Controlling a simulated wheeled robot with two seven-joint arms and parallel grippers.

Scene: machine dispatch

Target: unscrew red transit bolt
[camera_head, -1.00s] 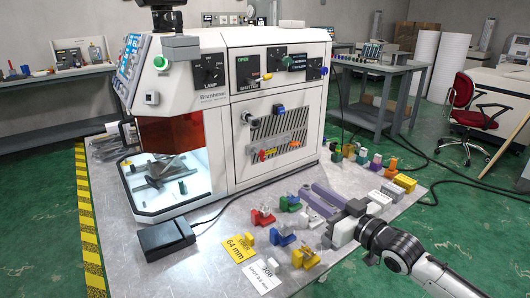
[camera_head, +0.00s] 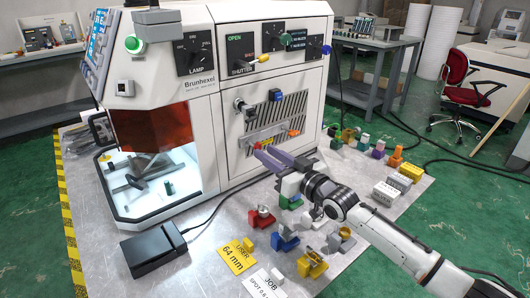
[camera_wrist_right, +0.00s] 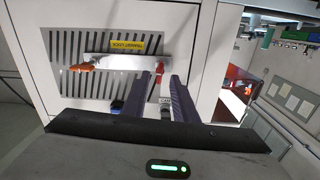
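The red transit bolt (camera_wrist_right: 157,84) sits at one end of the light metal bar (camera_wrist_right: 112,62) on the machine's vented panel. In the head view only a small red part of the bolt (camera_head: 257,145) shows beside my fingertips. My right gripper (camera_wrist_right: 160,80) is open, with its two purple fingers on either side of the bolt. I cannot tell whether they touch it. The right gripper (camera_head: 266,152) also reaches the bar's lower edge in the head view. An orange bolt (camera_wrist_right: 82,67) sits at the bar's other end. A yellow transit lock label (camera_wrist_right: 127,47) lies between. My left gripper is out of view.
The white machine (camera_head: 200,110) stands on a metal table (camera_head: 190,265). Several coloured fixtures, including a red one (camera_head: 261,217) and a yellow one (camera_head: 312,264), stand below my right arm. A black box (camera_head: 153,249) with a cable lies at the table's front left.

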